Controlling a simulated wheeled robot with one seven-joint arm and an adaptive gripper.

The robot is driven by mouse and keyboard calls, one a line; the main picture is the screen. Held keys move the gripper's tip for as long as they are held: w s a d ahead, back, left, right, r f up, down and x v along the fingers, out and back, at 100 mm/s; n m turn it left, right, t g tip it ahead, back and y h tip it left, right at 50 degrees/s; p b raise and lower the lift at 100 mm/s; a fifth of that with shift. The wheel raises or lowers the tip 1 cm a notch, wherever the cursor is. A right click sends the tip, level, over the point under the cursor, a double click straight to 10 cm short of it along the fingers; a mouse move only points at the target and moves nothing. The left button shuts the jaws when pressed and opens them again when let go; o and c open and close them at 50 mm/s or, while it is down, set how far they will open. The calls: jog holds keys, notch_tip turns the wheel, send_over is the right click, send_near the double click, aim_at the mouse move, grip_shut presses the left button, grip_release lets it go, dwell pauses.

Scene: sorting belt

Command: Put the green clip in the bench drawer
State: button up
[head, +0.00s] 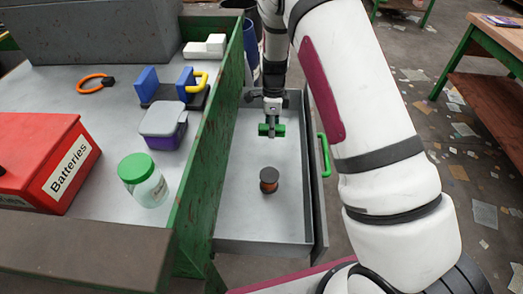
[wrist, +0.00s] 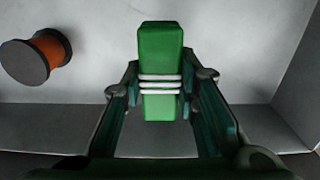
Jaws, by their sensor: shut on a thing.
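The green clip (head: 265,130) is a small green block; in the wrist view the clip (wrist: 160,50) shows pale bands across its middle. My gripper (head: 271,118) is shut on it, with a finger on each side in the wrist view (wrist: 160,88). The bench drawer (head: 290,218) is pulled open, with grey walls and a green handle (head: 324,155). The gripper and clip are over the inside of the drawer, toward its far end. I cannot tell how high the clip is above the drawer floor.
A spool with orange-brown winding (head: 268,180) stands in the drawer; it also shows in the wrist view (wrist: 48,51). On the bench at left are a red Batteries box (head: 45,165), a green-lidded jar (head: 143,182), a purple container (head: 165,130) and a yellow padlock (head: 197,82).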

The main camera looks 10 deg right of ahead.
aim_at(271, 148)
jog(key=shift+f+b, duration=0.45)
jog(key=shift+f, duration=2.9)
jog(key=shift+f, duration=0.1)
jog(key=o, duration=1)
notch_tip(271, 148, up, 12)
jog(key=shift+r+p, duration=0.25)
jog(key=shift+p, duration=0.6)
